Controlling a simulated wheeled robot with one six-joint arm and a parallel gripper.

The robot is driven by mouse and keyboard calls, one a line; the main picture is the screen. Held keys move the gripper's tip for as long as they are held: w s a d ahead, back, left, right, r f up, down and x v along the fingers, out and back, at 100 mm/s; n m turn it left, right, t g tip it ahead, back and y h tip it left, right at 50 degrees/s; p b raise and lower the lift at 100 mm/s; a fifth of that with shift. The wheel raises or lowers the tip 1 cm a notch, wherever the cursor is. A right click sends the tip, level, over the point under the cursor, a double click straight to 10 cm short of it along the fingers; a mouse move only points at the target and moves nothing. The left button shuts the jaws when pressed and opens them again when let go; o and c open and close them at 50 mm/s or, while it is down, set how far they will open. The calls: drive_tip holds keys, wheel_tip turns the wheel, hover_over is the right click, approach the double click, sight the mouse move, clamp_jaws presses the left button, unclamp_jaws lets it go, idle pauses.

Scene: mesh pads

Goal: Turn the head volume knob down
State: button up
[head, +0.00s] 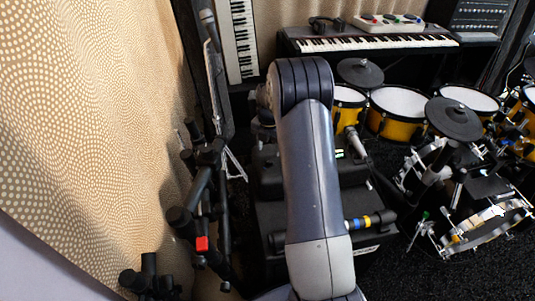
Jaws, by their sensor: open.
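A dark amplifier head (351,171) sits behind my arm, with a small green light on its right part. It rests on a black cabinet (270,215). The volume knob cannot be made out; my arm covers the middle of the amplifier. My arm rises from the bottom centre and bends at the top. My gripper cannot be made out; the far part of the arm is mostly behind the near link.
A microphone (356,142) stands just right of my arm. Yellow drums (397,112) with black cymbals fill the right. Black stands (205,175) and a patterned curtain (90,120) close off the left. Keyboards (375,43) stand at the back.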

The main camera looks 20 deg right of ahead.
sight(269, 160)
wheel_tip(269, 160, up, 6)
drive_tip(key=shift+w+f+p, duration=0.1)
drive_tip(key=shift+f+p, duration=0.15)
drive_tip(key=shift+p, duration=0.05)
drive_tip(key=f+b, duration=0.1)
drive_tip(key=f, duration=1)
drive_tip(key=shift+s+f+b, duration=0.1)
drive_tip(key=shift+s+b, duration=0.1)
drive_tip(key=shift+b, duration=0.1)
drive_tip(key=shift+r, duration=0.2)
